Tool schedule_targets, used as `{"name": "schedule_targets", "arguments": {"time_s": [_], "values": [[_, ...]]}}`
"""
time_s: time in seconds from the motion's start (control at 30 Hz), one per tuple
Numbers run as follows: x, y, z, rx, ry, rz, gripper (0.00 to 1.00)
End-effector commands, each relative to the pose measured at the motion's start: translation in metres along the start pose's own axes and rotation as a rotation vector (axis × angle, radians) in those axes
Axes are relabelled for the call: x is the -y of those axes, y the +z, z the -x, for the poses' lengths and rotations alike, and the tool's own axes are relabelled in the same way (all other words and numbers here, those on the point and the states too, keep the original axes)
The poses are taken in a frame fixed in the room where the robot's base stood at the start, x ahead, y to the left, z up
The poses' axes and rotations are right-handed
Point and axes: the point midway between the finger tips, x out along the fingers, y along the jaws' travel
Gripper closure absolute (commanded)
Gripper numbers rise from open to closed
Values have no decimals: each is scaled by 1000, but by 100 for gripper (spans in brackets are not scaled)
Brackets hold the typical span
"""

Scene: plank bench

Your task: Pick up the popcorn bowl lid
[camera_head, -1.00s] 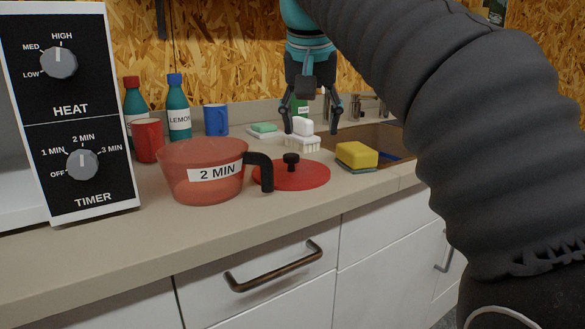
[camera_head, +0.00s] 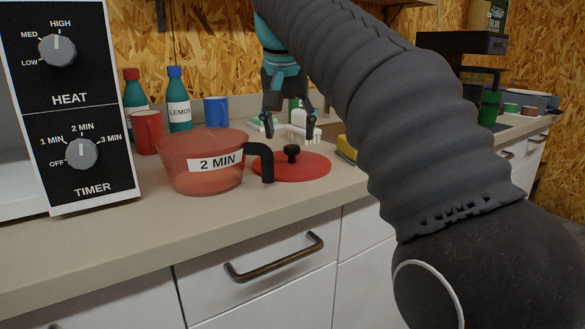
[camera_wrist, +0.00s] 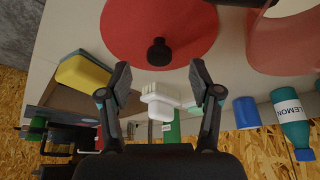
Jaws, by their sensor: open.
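The popcorn bowl lid (camera_head: 312,168) is a flat red disc with a black knob (camera_head: 291,153) at its centre.
A white brush (camera_head: 302,126) stands behind the lid. A yellow sponge (camera_head: 347,150) is to its right, partly behind my arm. A red mug (camera_head: 148,132), a lemon bottle (camera_head: 179,107) and a blue mug (camera_head: 216,111) stand behind the bowl. The control panel (camera_head: 70,125) is at left.

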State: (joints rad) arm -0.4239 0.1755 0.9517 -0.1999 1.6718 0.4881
Motion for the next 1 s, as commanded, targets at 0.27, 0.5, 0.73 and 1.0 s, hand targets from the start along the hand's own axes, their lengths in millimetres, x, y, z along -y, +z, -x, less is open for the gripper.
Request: {"name": "schedule_targets", "arguments": {"time_s": [0.27,0.5,0.73,1.0], "values": [[0,-1,-15,0,1,0,36],[-1,-7,-47,1,1,-1,36],[-1,-7,-61,-1,0,0,36],[-1,-7,-61,-1,0,0,69]]}}
